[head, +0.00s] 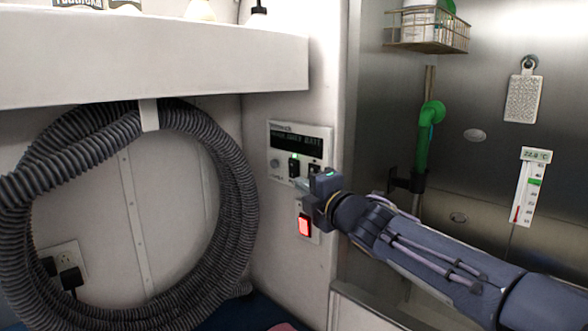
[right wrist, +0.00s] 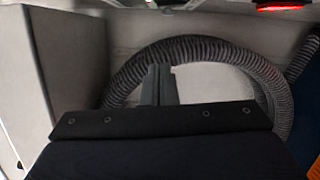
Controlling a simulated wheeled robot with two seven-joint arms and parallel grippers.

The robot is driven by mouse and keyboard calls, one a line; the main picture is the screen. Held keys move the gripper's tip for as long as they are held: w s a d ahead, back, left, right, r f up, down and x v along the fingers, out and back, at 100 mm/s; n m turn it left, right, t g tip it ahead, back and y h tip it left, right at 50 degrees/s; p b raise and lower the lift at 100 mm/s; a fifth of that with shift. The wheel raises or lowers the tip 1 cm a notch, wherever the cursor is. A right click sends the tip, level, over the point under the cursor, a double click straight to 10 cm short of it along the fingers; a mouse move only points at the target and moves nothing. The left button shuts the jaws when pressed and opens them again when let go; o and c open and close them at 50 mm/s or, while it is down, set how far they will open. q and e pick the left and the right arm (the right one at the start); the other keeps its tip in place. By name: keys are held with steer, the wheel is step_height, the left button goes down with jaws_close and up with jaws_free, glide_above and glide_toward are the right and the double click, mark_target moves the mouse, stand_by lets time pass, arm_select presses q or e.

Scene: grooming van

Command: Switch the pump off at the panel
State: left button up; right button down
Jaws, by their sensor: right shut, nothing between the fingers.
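The control panel (head: 318,139) is on the white wall right of the hose, with a display across its top. Its lower row has a round knob (head: 275,163), a dark rocker switch (head: 294,167) with a green light above it, and a second dark switch (head: 315,169). I cannot read which one is the pump's. My right gripper (head: 301,184) is shut and empty, its tips just below the dark switches; I cannot tell whether they touch the panel. Its fingers also show in the right wrist view (right wrist: 157,85). My left gripper is out of view.
A red lit switch (head: 305,225) sits on a plate below the panel, close under my gripper. A coiled grey hose (head: 245,190) hangs at left under a white shelf (head: 150,55). At right, a steel wall carries a green-handled sprayer (head: 424,135), a wire basket (head: 428,46) and a thermometer (head: 530,187).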

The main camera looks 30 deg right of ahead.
mark_target(294, 167)
steer(key=w+p, duration=0.1)
steer(key=w, duration=0.2)
steer(key=w+d+p, duration=0.1)
steer(key=w+p, duration=0.1)
steer(key=w, duration=0.2)
steer(key=w+d+r+p, duration=0.1)
steer(key=w, duration=0.2)
steer(key=shift+w+d, duration=0.2)
steer(key=shift+w, duration=0.1)
steer(key=shift+w+d+f+p, duration=0.15)
steer(key=shift+d+p, duration=0.1)
steer(key=shift+p, duration=0.1)
